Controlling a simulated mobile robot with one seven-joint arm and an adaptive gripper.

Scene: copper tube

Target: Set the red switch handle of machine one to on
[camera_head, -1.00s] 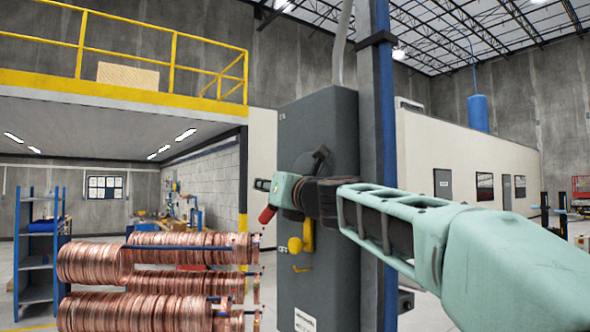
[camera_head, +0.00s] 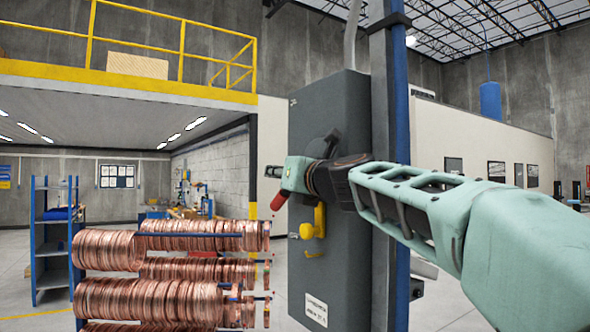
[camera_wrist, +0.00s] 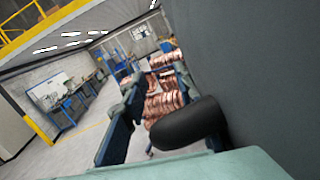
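The machine's grey cabinet (camera_head: 345,260) stands upright at the centre of the head view. Its flat side fills the right of the wrist view (camera_wrist: 265,70). The red handle end (camera_head: 279,201) sticks out at the cabinet's left edge. A yellow lever (camera_head: 320,219) is on the cabinet front. My gripper (camera_head: 274,171) is at the cabinet's upper left, just above the red end; I cannot tell whether they touch. In the wrist view a black rounded bar (camera_wrist: 188,123) lies between my gripper's spread fingers (camera_wrist: 165,135). My wrist hides part of the cabinet front.
Copper coils (camera_head: 165,300) are stacked on a rack left of the cabinet, close to it. A blue shelf (camera_head: 52,250) stands farther left. A blue column (camera_head: 397,120) runs up beside the cabinet. Open floor (camera_head: 452,305) shows at the right.

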